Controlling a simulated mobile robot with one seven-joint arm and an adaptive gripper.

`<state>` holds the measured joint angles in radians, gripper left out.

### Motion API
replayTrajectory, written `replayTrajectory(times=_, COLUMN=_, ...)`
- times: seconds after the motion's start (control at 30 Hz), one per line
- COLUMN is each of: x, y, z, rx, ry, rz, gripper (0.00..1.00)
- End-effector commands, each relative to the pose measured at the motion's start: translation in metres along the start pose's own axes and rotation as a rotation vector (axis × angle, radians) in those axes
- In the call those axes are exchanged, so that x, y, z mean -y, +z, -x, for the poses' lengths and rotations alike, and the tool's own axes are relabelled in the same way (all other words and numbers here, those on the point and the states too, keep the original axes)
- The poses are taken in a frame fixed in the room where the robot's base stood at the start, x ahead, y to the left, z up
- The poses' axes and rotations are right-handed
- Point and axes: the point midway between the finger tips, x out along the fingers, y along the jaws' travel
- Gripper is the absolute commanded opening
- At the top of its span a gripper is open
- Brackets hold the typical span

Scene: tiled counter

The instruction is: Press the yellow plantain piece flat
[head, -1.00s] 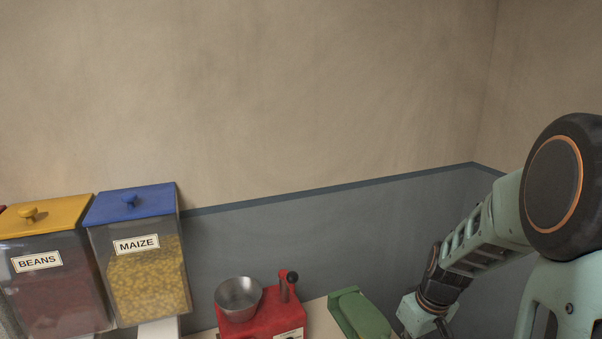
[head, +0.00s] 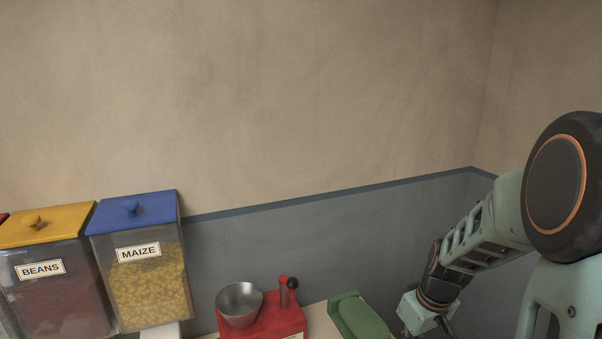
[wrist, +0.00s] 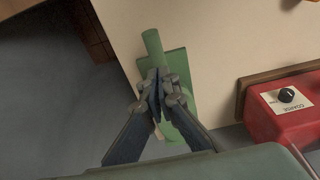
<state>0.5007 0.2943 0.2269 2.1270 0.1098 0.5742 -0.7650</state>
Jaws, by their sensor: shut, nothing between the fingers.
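My gripper (wrist: 157,76) is shut and empty in the wrist view, its fingertips over a green device (wrist: 176,64) with a flat plate and a rounded bar (wrist: 152,42). I cannot tell whether the fingertips touch it. The green device also shows at the bottom of the head view (head: 360,318), just left of my wrist. The fingertips are below the frame there. I cannot make out the yellow plantain piece in either view. My fingers hide part of the green device.
A red machine (head: 272,325) with a metal bowl (head: 239,302) stands left of the green device. A maize bin (head: 150,285) and a beans bin (head: 60,295) stand further left. In the wrist view, the pale counter (wrist: 210,30) looks clear beyond the green device.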

Motion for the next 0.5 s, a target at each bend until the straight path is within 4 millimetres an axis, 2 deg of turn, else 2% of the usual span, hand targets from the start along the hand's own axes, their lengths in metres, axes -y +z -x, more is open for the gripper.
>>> replayTrajectory(times=0.03, x=0.0, y=-0.002, z=0.008, rx=0.0, ry=0.0, rz=0.0, gripper=0.0)
replayTrajectory(times=0.5, x=0.0, y=-0.009, z=0.045, rx=-0.001, ry=0.001, rz=0.001, gripper=0.0)
